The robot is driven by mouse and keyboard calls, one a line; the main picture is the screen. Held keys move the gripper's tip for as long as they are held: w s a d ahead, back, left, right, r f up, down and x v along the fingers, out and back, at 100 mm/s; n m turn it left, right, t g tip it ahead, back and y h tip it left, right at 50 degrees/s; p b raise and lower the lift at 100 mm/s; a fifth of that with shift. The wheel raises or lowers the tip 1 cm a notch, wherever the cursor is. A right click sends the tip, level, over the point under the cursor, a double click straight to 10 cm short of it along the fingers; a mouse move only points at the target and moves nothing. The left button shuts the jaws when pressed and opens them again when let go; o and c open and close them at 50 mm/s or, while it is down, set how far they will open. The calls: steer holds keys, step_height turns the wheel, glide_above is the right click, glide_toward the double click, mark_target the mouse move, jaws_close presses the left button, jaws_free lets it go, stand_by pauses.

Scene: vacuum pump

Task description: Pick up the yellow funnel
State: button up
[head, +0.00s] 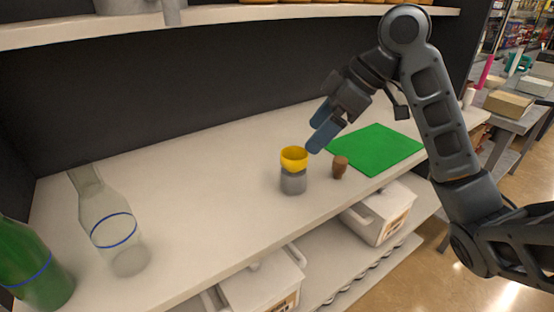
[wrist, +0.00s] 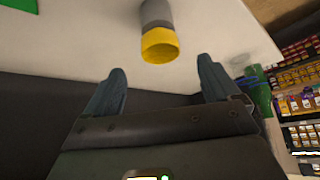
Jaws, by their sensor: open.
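The yellow funnel (head: 294,158) sits on top of a grey cylinder (head: 293,182) on the white shelf top in the head view. In the wrist view the yellow funnel (wrist: 160,46) shows above the gap between my fingers, with the grey cylinder (wrist: 155,14) behind it at the top edge. My gripper (head: 320,128) is open and empty, up and to the right of the funnel in the head view and apart from it. In the wrist view the two blue fingers of my gripper (wrist: 161,84) are spread wide, with nothing between them.
A brown stopper (head: 340,167) stands just right of the grey cylinder. A green mat (head: 376,149) lies behind it to the right. A clear bottle (head: 108,225) and a green bottle (head: 30,265) stand at the left. An upper shelf (head: 215,15) overhangs the back. The middle left of the surface is clear.

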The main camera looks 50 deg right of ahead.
mark_target(297, 153)
steer(key=shift+p+x, duration=0.3)
steer(key=shift+x, duration=3.25)
steer(key=c, duration=1.1)
steer(key=shift+r, duration=0.1)
